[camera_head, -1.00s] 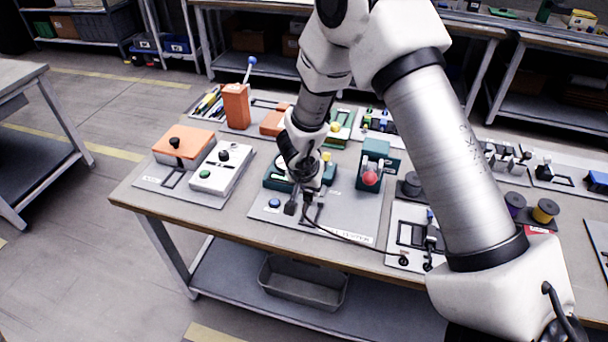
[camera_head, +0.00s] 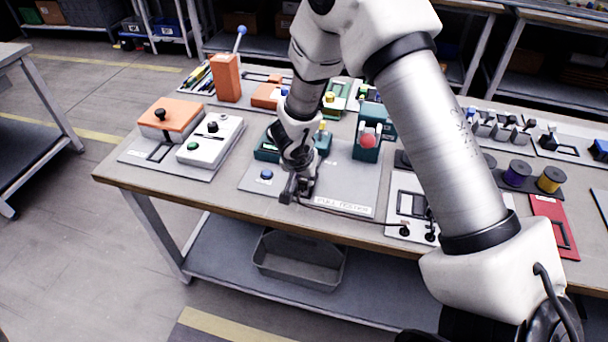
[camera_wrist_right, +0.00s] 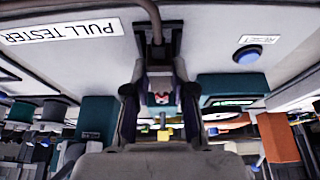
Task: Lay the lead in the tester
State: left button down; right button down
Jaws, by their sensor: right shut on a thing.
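My right gripper (camera_head: 296,190) is over the front edge of the pull tester's grey plate (camera_head: 345,182), right of its blue button (camera_head: 266,174). It is shut on the dark lead (camera_head: 350,211), which runs right to a black socket on a white panel. In the right wrist view the fingers (camera_wrist_right: 159,75) are around the lead (camera_wrist_right: 152,14), whose far part passes out of the top. The tester has teal blocks (camera_head: 378,119) and a red knob (camera_head: 368,141). My wrist hides its middle. Contact between lead and tester cannot be told. My left gripper is not in view.
An orange box (camera_head: 171,119) and a white box (camera_head: 211,139) stand left of the tester. An orange post (camera_head: 228,78) is behind. The white panel (camera_head: 408,203) and spools (camera_head: 518,174) are to the right. A grey bin (camera_head: 299,262) sits on the lower shelf.

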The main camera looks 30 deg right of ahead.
jog(key=shift+f, duration=0.65)
dwell(0.4)
jog(key=c, duration=0.9)
grip_release()
jog(key=shift+r, duration=0.1)
jog(key=v, duration=1.2)
jog(key=shift+w+d, duration=0.1)
